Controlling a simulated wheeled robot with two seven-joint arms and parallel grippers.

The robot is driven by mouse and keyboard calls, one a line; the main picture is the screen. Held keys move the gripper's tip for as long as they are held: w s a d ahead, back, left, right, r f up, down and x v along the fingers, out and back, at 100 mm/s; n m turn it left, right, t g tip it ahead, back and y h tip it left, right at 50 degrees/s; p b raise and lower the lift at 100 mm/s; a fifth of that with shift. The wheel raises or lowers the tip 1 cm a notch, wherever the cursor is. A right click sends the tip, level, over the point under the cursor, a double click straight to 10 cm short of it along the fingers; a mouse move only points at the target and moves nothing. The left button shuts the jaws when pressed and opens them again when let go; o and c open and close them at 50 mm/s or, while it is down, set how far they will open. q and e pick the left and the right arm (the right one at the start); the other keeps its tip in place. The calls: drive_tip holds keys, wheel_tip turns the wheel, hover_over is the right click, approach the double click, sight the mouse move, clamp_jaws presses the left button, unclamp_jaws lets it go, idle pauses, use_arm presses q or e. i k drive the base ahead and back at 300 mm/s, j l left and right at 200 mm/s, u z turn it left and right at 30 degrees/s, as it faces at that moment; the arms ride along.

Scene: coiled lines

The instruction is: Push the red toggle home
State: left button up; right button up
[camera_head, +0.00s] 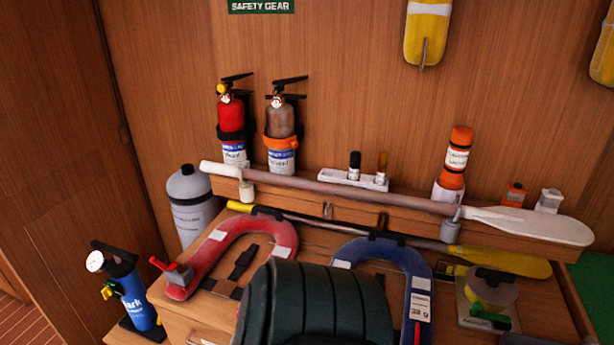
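A small red toggle (158,263) sticks up and to the left from a small grey block (178,275). The block sits at the front left end of a red horseshoe-shaped float (215,243) on the wooden counter (185,318). The toggle is tilted, and I cannot tell how far it is seated. Neither of my grippers shows in this view.
A dark green ribbed thing (315,305) fills the front centre. A blue horseshoe float (415,275) lies to its right. A blue cylinder (135,295) and a grey tank (190,208) stand left. Paddles (520,225) and extinguishers (231,120) line the back.

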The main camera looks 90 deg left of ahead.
sight(154, 260)
drive_tip(key=u, duration=3.75)
drive_tip(key=i+j, duration=0.1)
drive_tip(key=i, duration=0.75)
